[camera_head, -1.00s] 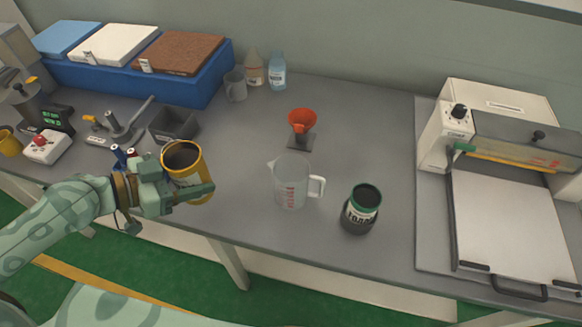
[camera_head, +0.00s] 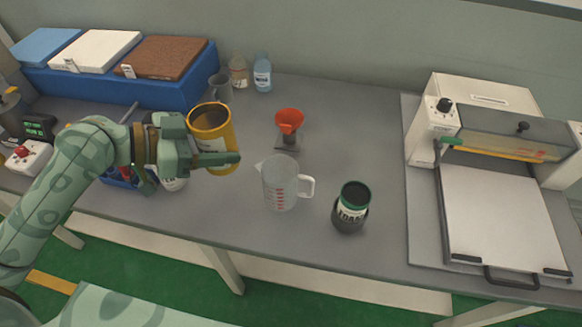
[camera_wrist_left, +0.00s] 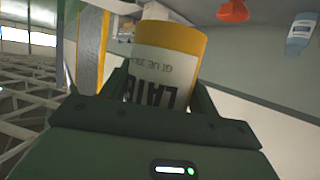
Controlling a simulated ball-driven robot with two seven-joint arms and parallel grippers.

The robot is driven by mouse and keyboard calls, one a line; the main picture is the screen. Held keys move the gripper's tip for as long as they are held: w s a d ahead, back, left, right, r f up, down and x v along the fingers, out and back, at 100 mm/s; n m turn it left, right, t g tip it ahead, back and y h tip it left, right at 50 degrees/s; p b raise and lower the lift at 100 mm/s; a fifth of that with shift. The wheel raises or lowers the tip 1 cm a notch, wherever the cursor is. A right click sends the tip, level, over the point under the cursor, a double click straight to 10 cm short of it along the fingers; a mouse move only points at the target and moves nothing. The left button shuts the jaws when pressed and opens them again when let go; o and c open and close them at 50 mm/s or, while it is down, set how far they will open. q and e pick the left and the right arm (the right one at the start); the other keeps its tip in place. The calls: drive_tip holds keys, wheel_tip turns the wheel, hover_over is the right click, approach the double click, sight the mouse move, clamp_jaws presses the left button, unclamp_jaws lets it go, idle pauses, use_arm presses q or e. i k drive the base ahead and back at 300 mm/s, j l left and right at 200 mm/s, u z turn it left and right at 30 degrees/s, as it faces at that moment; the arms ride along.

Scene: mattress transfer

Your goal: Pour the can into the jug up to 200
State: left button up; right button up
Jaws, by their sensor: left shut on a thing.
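My left gripper (camera_head: 216,150) is shut on a yellow can (camera_head: 213,133) with a white label and dark contents. In the left wrist view, the can (camera_wrist_left: 168,66) sits between the fingers, and its label reads in part "LAT" and "GLUE". The can is held roughly upright, only slightly tilted, behind and to the left of the jug. The clear measuring jug (camera_head: 281,184), with red markings and a handle on the right, stands upright on the bench. The can is apart from the jug. I cannot make out the fill level in the jug. My right gripper is not in view.
A dark jar with a green rim (camera_head: 351,207) stands right of the jug. Bottles (camera_head: 262,74), a grey mug (camera_head: 220,88) and a blue tray (camera_head: 130,88) are at the back.

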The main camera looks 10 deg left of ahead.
sight(280, 176)
drive_tip(key=z, duration=1.25)
drive_tip(key=k+j+z, duration=0.1)
drive_tip(key=z, duration=0.3)
drive_tip(key=k+j, duration=0.25)
drive_tip(key=j, duration=0.2)
drive_tip(key=k+j, duration=0.25)
drive_tip(key=j, duration=0.2)
